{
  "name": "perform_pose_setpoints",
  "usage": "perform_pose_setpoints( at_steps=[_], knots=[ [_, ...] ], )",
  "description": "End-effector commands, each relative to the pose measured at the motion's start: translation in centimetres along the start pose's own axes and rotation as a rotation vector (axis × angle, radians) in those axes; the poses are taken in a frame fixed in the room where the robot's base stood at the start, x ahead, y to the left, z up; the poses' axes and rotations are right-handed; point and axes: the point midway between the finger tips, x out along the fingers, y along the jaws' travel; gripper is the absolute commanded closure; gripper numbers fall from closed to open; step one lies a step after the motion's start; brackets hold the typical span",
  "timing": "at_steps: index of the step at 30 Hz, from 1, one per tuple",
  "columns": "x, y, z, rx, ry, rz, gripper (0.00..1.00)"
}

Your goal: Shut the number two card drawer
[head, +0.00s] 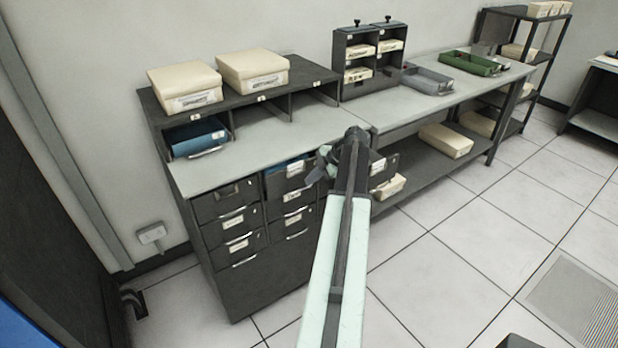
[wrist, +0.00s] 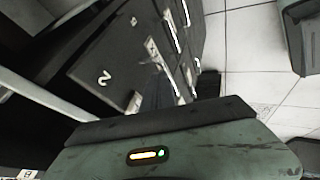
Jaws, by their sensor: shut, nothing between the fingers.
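A dark panel marked with a white 2 (wrist: 104,77) shows close up at the left of the wrist view. In the head view, a top drawer with blue contents (head: 290,166) stands partly out of the grey cabinet, just left of my gripper. I cannot read its number there. My gripper (head: 326,166) is shut and empty, in front of the cabinet near that drawer's right side. Whether it touches the drawer is unclear. My arm hides part of the cabinet behind it.
Closed drawers (head: 234,222) fill the cabinet's left column. A blue binder drawer (head: 198,138) sits in the shelf above the worktop (head: 245,145). A long table (head: 440,92) stands at right. The tiled floor (head: 440,270) in front is clear.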

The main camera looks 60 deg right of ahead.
Motion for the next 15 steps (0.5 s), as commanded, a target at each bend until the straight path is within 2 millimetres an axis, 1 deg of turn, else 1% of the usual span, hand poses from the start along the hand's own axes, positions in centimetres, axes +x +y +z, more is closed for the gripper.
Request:
perform_pose_setpoints(
  at_steps=[1, 2, 4, 9, 12, 15],
  knots=[
    [-0.3, -0.9, -0.4, 0.000, 0.001, 0.000, 1.00],
    [-0.4, -1.3, -0.6, -0.001, 0.001, -0.001, 1.00],
    [-2.9, -0.8, -0.7, 0.002, -0.001, 0.002, 1.00],
    [-7.6, -0.7, -0.9, 0.001, 0.000, 0.000, 1.00],
    [-9.6, -0.7, -0.9, -0.002, 0.001, 0.000, 1.00],
    [-10.4, -0.9, -0.8, -0.003, 0.002, -0.001, 1.00]
  ],
)
